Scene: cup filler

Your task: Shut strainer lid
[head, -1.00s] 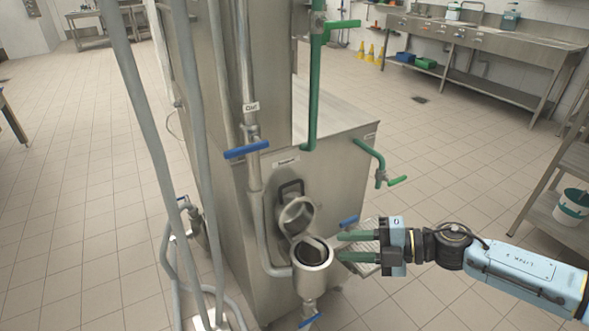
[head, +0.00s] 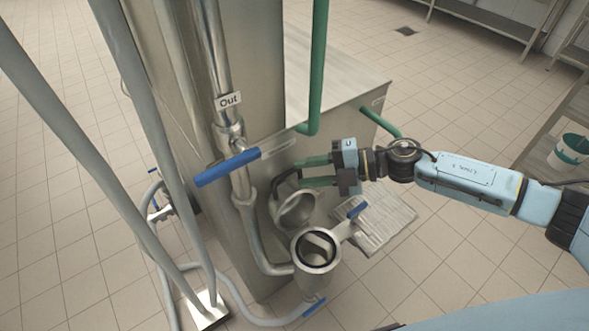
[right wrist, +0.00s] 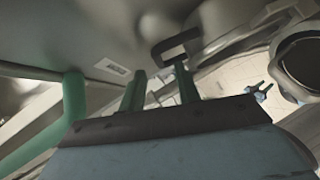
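The strainer (head: 318,268) is a steel cup with an open round mouth, low on the front of the steel machine. Its round lid (head: 297,212) is swung up and back against the machine, with a black loop handle (head: 281,184) at its top. My right gripper (head: 303,172) reaches in from the right with its two green fingers apart, tips beside the handle. In the right wrist view the handle (right wrist: 168,45) lies at the tip of one finger (right wrist: 185,82); I cannot tell whether they touch. My left gripper is out of view.
A blue-handled valve on the pipe marked "Out" (head: 228,101) stands left of the lid. Grey hoses run at left. Open tiled floor lies at right.

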